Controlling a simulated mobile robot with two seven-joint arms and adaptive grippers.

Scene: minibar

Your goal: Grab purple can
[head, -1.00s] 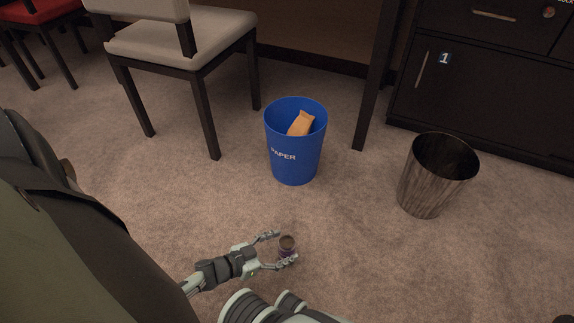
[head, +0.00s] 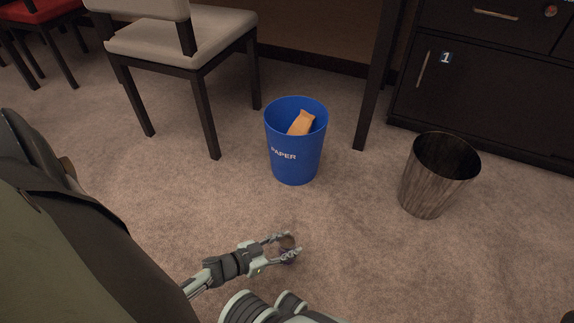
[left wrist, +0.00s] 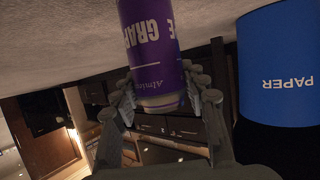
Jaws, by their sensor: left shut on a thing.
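The purple can (head: 287,243) stands on the carpet in the lower middle of the head view, partly hidden by the fingers. My left gripper (head: 285,247) reaches it from the left, with one finger on each side of it. In the left wrist view the can (left wrist: 150,50) appears upside down, purple with white lettering and a silver end. The left gripper's fingers (left wrist: 158,92) are shut on it near that end. My right gripper is not in view.
A blue paper bin (head: 294,160) with an orange packet (head: 301,122) in it stands behind the can. A dark wood-grain bin (head: 425,190) is to the right. A white chair (head: 185,40) and a dark cabinet (head: 490,100) stand farther back. Carpet right of the can is clear.

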